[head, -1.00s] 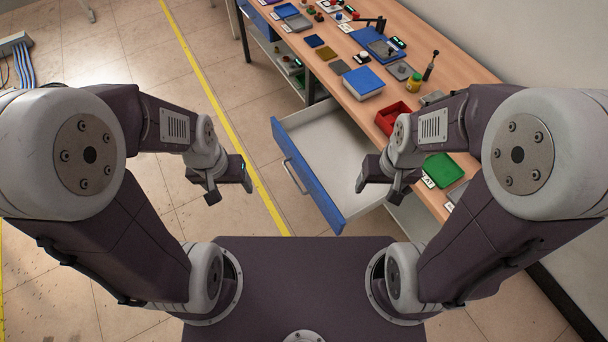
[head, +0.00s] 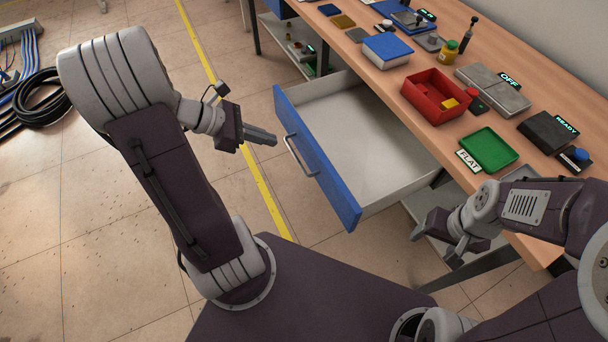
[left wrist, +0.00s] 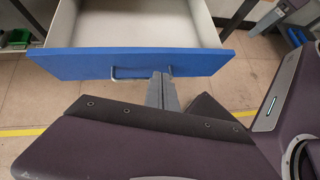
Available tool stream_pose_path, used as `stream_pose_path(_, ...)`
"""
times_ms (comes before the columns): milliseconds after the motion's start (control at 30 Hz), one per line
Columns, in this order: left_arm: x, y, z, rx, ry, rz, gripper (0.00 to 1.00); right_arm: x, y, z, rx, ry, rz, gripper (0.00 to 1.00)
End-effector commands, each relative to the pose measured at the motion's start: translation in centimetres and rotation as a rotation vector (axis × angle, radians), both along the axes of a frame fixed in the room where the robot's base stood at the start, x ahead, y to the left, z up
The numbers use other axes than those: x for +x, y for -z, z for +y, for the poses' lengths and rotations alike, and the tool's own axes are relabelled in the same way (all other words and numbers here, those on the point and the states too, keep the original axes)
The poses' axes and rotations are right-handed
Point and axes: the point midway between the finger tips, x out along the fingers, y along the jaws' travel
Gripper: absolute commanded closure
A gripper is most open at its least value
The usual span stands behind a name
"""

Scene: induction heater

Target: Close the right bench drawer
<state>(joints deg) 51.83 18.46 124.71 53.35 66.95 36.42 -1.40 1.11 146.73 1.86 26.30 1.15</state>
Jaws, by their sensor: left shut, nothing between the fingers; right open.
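The right bench drawer (head: 365,140) is pulled out from the bench, with a blue front, a grey handle (head: 297,157) and an empty pale inside. My left gripper (head: 272,138) is shut and empty, pointing at the blue front from outside, close to the handle. In the left wrist view the drawer's blue front (left wrist: 130,64) spans the picture, and my shut left fingers (left wrist: 160,78) reach toward the right end of the handle (left wrist: 140,73); I cannot tell whether they touch. My right gripper (head: 433,243) is open and empty, below the bench's front edge, right of the drawer.
The wooden bench (head: 455,165) holds a red bin (head: 425,105), a green tray (head: 488,150), a blue-topped box (head: 388,50) and grey blocks. A yellow floor line (head: 265,195) runs left of the drawer.

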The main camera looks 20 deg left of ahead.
Motion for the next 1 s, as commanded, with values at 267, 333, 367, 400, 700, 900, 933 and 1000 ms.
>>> stream_pose_path(267,-3.3,8.3,7.4,-0.031,-0.264,0.018,1.00,0.0,7.1,0.0,0.000,0.000,-0.002,0.30)
stream_pose_path(333,-3.4,8.1,7.6,-0.030,-0.272,0.019,1.00,0.1,6.9,0.0,0.000,0.000,-0.002,0.30)
stream_pose_path(367,-3.4,8.0,7.6,-0.029,-0.271,0.018,1.00,0.1,6.8,0.0,0.000,0.000,-0.002,0.30)
stream_pose_path(400,-3.3,8.0,7.6,-0.029,-0.270,0.019,1.00,0.1,6.8,0.0,0.000,0.000,-0.002,0.30)
stream_pose_path(700,-0.7,11.4,5.2,-0.029,-0.262,0.020,1.00,0.0,9.2,0.0,0.000,0.000,-0.002,0.30)
stream_pose_path(900,1.9,14.2,3.0,-0.029,-0.262,0.020,1.00,0.0,11.2,0.0,0.000,0.000,-0.002,0.30)
stream_pose_path(933,2.3,14.6,2.7,-0.028,-0.261,0.020,1.00,0.0,11.5,0.0,0.000,0.000,-0.002,0.30)
stream_pose_path(1000,3.2,14.5,1.9,-0.025,-0.259,0.017,1.00,0.0,11.7,0.0,0.000,0.000,-0.001,0.30)
